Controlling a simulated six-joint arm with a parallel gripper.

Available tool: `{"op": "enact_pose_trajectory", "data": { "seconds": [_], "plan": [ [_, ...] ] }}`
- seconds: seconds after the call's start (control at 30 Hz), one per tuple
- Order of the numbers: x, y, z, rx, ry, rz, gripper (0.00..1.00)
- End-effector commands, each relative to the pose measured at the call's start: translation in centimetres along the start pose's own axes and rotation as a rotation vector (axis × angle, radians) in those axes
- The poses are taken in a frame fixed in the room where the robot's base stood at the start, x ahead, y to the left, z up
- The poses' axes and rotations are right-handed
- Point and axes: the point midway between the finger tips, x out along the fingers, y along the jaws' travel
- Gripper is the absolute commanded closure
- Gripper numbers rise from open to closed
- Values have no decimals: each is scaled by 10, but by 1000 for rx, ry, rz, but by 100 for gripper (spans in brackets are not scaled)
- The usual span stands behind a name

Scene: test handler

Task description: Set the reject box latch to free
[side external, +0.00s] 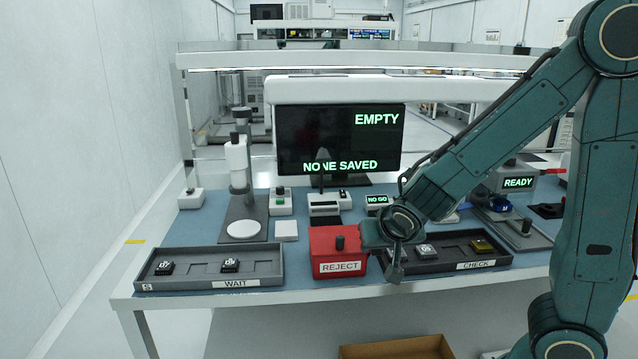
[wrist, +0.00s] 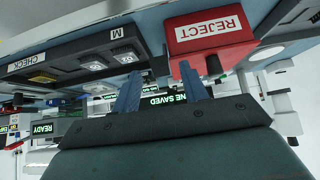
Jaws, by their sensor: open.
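The red reject box (side external: 330,268) stands at the front edge of the bench, with a white REJECT label on its front. A dark upright knob (side external: 340,243) is on its top; I cannot read a latch setting from it. In the wrist view, which is upside down, the box (wrist: 245,48) and its knob (wrist: 214,65) show at upper right. My gripper (wrist: 160,72) is open and empty, its two blue fingers apart. The right finger overlaps the box's edge in this view; contact cannot be told. In the side view my wrist is just right of the box and the fingertips are hidden.
The WAIT tray (side external: 150,272) with two parts lies left of the box. The CHECK tray (side external: 455,254) lies right, partly behind my arm. A monitor (side external: 290,130) reads EMPTY and NONE SAVED. A NO GO display (side external: 377,200) stands behind the box.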

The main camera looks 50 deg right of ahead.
Motion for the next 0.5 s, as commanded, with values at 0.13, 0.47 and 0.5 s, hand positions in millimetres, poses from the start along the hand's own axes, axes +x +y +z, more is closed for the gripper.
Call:
{"op": "enact_pose_trajectory", "data": {
  "seconds": [0.13,0.47,0.5],
  "plan": [
    [-14,-1,0,0,1,-6,56],
    [-52,-1,0,-1,2,-6,56],
    [-57,-1,0,-1,2,-6,56]
  ]
}}
